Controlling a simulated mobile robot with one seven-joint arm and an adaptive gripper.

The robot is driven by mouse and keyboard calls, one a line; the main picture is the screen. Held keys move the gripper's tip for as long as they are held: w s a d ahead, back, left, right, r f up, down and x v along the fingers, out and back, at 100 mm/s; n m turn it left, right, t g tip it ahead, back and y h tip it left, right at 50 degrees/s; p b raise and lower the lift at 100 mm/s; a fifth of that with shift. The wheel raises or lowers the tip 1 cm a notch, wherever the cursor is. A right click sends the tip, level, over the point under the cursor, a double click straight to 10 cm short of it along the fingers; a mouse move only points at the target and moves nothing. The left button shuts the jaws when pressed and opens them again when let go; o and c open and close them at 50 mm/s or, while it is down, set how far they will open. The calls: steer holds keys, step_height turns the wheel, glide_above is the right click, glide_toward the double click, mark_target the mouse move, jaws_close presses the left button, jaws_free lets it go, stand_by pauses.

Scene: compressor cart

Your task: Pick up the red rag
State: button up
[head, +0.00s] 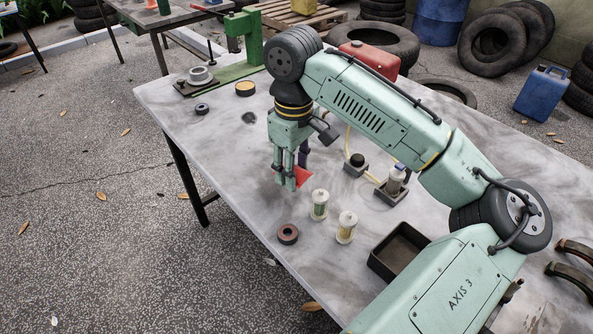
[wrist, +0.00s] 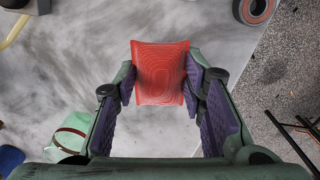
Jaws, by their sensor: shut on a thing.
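The red rag (wrist: 160,72) is between the two purple-padded fingers of my gripper (wrist: 160,85) in the wrist view, touching the pads on both sides. In the head view a corner of the rag (head: 303,177) sticks out to the right of my gripper (head: 288,183); the fingers hide the rest. My gripper is shut on the rag and points down over the grey table (head: 230,195). I cannot tell for certain whether the rag is clear of the table top.
Two small spools (head: 320,204) (head: 346,227), a dark ring (head: 288,234) and a black open tray (head: 398,253) lie near my gripper. The table's left part is mostly clear.

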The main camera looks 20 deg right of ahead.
steer(key=s+a, duration=0.2)
steer(key=s, duration=0.2)
steer(key=s+a+r+b, duration=0.1)
steer(key=s+a, duration=0.2)
steer(key=s, duration=0.1)
steer(key=s+a+b, duration=0.1)
steer(key=s+a, duration=0.1)
steer(key=s, duration=0.1)
steer(key=shift+s+a+r, duration=0.15)
steer(key=shift+s+a, duration=0.15)
steer(key=shift+s, duration=0.1)
steer(key=o, duration=0.4)
steer(key=shift+w, duration=0.1)
steer(key=c, duration=0.5)
